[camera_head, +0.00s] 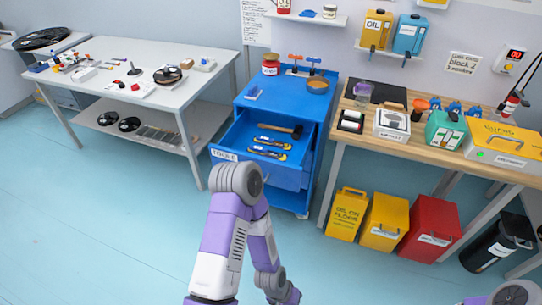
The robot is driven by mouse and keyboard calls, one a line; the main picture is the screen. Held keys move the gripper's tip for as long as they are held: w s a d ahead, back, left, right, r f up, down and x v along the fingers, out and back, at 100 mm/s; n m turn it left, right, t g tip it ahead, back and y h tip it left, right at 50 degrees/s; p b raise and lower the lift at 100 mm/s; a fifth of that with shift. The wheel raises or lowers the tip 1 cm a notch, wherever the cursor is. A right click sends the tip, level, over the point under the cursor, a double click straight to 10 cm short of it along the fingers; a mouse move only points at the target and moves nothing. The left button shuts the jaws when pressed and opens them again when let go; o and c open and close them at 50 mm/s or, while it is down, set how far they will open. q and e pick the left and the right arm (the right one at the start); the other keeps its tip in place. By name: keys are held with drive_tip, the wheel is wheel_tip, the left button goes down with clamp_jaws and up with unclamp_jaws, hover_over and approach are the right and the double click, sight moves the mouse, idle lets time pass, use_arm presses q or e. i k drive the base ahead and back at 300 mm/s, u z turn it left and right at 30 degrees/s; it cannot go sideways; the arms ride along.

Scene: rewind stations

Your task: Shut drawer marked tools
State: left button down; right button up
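The drawer marked TOOLS (228,134) is pulled out of the blue cabinet (313,111), with its white label (223,155) on the left of its front. A hammer (281,129) and several yellow-and-dark tools (268,153) lie inside. My purple-and-white arm in the middle of the picture covers part of the drawer front, and I cannot tell whether it touches it. Its far end bends back down to the bottom edge. Only a small part of my other arm shows at the bottom right. Neither gripper's fingers show.
A white table (128,50) with small parts stands left. A wooden bench (385,147) with boxes stands right, with yellow bins (346,213) and a red bin (430,228) below it. A black bin (492,243) stands further right. The blue floor (110,225) at left is clear.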

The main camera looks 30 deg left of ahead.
sight(286, 173)
drive_tip(key=u, duration=0.15)
drive_tip(key=i, duration=0.85)
drive_tip(key=u, duration=1.05)
drive_tip(key=i, duration=0.35)
drive_tip(key=u, duration=0.4)
